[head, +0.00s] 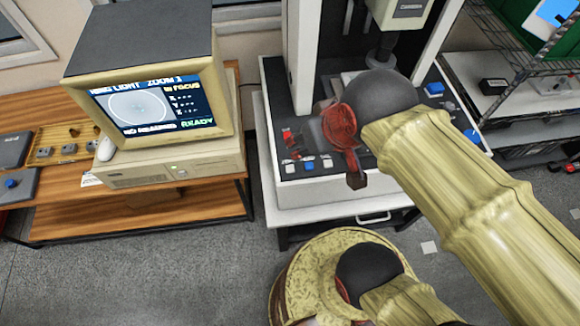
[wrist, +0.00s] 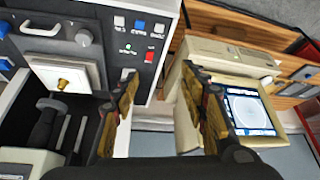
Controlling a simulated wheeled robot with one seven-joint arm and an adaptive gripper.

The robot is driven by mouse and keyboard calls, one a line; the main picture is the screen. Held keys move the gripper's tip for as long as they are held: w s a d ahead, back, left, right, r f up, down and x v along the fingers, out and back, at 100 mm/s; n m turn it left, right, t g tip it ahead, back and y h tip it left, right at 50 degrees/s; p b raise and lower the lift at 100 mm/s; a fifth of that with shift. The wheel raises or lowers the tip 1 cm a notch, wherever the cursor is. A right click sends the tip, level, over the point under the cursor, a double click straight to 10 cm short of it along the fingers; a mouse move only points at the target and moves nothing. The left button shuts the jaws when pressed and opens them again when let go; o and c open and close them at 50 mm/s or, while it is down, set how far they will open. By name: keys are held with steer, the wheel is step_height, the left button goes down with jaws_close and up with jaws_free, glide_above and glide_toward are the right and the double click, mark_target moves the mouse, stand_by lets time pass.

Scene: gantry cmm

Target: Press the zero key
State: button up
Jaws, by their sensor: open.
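The control panel is on the front of the measuring machine. In the head view it has a white key (head: 290,168), a blue key (head: 309,165) and another white key (head: 327,163) along its front edge. The wrist view shows a blue key (wrist: 139,24), white keys (wrist: 119,20), a green mark (wrist: 127,47) and a red key (wrist: 150,57). The labels are too small to read, so I cannot tell which is the zero key. My gripper (wrist: 161,72) is open and empty, above the panel; its left finger partly covers a white key (wrist: 127,74).
A monitor (head: 155,105) on a wooden desk stands left, its screen showing READY. The machine's probe head (head: 385,50) and column are behind my arm. A wire shelf (head: 530,50) stands at the far right.

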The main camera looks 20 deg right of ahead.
steer(key=c, duration=1)
jaws_close()
stand_by(0.7)
